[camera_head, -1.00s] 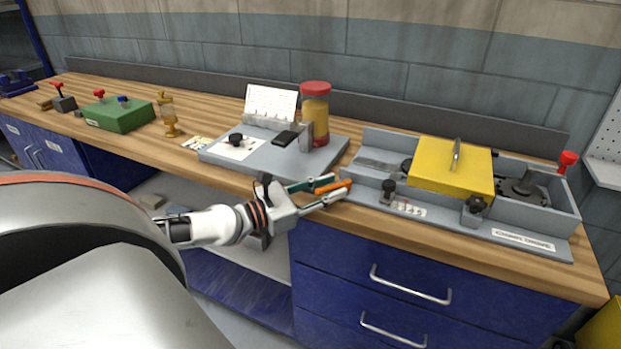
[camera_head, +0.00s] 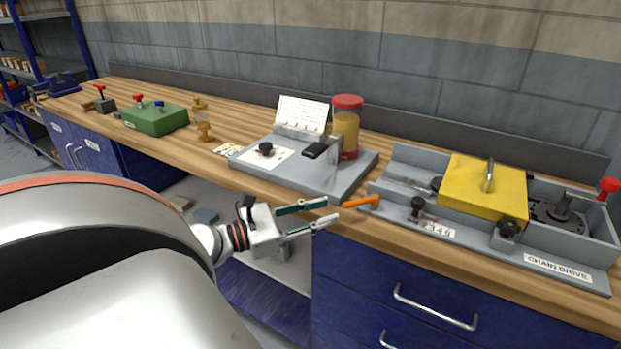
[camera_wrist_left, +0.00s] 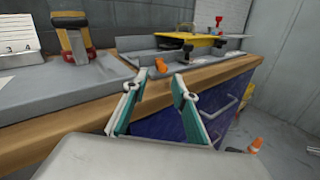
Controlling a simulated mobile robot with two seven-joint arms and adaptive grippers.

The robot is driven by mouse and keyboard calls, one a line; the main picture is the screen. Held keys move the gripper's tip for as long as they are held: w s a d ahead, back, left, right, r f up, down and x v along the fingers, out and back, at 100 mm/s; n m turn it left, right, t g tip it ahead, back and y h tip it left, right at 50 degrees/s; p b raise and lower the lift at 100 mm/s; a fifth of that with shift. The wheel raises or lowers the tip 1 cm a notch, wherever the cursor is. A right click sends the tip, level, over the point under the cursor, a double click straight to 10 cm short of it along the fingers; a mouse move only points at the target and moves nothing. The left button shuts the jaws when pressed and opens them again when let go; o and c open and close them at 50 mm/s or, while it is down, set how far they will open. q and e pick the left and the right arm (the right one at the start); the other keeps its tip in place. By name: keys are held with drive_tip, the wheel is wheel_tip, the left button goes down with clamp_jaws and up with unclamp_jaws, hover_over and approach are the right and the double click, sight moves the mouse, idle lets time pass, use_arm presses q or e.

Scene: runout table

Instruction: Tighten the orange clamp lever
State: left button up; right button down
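The orange clamp lever (camera_head: 361,201) sits at the left end of the grey chain drive housing, near the table's front edge. It also shows in the left wrist view (camera_wrist_left: 161,65), just beyond the fingertips. My left gripper (camera_head: 333,211) is open and empty, a short gap to the left of the lever. In the left wrist view its two teal-padded fingers (camera_wrist_left: 158,85) stand apart with nothing between them. My right gripper is in neither view.
The housing (camera_head: 396,157) carries a yellow cover (camera_head: 484,187), black knobs and a red-knobbed lever (camera_head: 609,186). A grey plate (camera_head: 335,183) with a red-lidded jar (camera_head: 346,128) lies to the left. A green box (camera_head: 155,119) stands farther left. Blue drawers (camera_head: 400,290) are below.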

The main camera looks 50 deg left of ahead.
use_arm(q)
drive_tip(key=shift+v, duration=1.2)
drive_tip(key=shift+f, duration=0.1)
drive_tip(key=s+d+f+m+g+y, duration=0.1)
drive_tip(key=d+f+m, duration=0.2)
drive_tip(key=f+m, duration=0.3)
drive_tip(key=s+d+f+m+g+p, duration=0.15)
drive_tip(key=f+m, duration=0.25)
drive_tip(key=f, duration=0.4)
drive_tip(key=s+d+f+m+g+y+b, duration=0.1)
drive_tip(key=d+f+m+g, duration=0.15)
drive_tip(key=f+m, duration=0.4)
drive_tip(key=s+d+f+m, duration=0.3)
drive_tip(key=d+f+m, duration=0.2)
drive_tip(key=d+m, duration=0.3)
drive_tip(key=s+d+f+m+g+p, duration=0.1)
drive_tip(key=s+d+f+m, duration=0.1)
drive_tip(key=d+f+m, duration=0.4)
drive_tip(key=d+m, duration=0.2)
drive_tip(key=m, duration=0.2)
drive_tip(key=shift+s+f+g+y, duration=0.3)
drive_tip(key=shift+s, duration=0.05)
drive_tip(key=shift+d, duration=0.1)
